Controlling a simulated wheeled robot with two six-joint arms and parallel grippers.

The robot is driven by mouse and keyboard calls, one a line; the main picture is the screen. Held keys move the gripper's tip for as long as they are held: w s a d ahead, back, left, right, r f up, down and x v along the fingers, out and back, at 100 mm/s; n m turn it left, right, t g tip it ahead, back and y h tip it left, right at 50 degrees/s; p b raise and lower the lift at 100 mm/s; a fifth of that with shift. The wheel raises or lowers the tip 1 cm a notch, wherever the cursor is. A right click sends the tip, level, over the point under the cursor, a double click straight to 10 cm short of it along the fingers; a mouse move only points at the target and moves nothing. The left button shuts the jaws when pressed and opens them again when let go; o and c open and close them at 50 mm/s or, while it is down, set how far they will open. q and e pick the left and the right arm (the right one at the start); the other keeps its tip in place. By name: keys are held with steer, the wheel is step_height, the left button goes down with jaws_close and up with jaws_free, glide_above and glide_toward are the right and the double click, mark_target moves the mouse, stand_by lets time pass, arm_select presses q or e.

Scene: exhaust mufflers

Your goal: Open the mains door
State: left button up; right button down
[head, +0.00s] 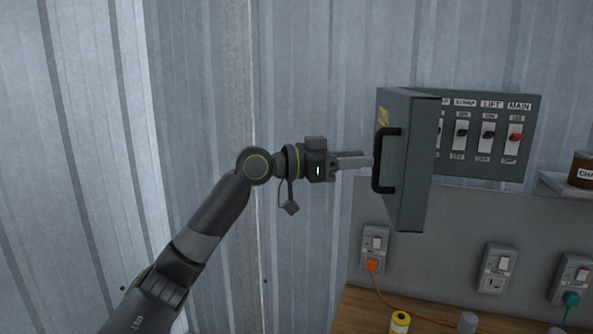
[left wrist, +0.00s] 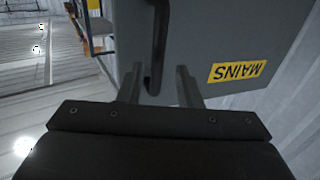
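The grey mains door (head: 417,165) stands swung out from its box (head: 482,172), with the switches inside visible. Its outer face points left and carries a yellow MAINS label, which reads upside down in the left wrist view (left wrist: 237,72). The black bar handle (head: 378,162) is on that face. My left gripper (head: 368,161) is at the handle from the left. In the left wrist view its two fingers are apart, with the handle (left wrist: 158,45) in line with the gap between them; neither finger visibly presses on it. My right gripper is not in view.
Several labelled switches sit in the box, including a red MAIN one (head: 516,137). Wall sockets (head: 375,245) are below, one with an orange plug and cable. A wooden bench (head: 360,313) bears a yellow-topped item (head: 400,322). A brown tin (head: 582,170) stands at right.

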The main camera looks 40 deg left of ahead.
arm_select(q)
steer(key=b+v, duration=0.8)
steer(key=v, duration=0.4)
steer(key=shift+s+a+b, duration=0.25)
steer(key=shift+b, duration=0.05)
stand_by(0.3)
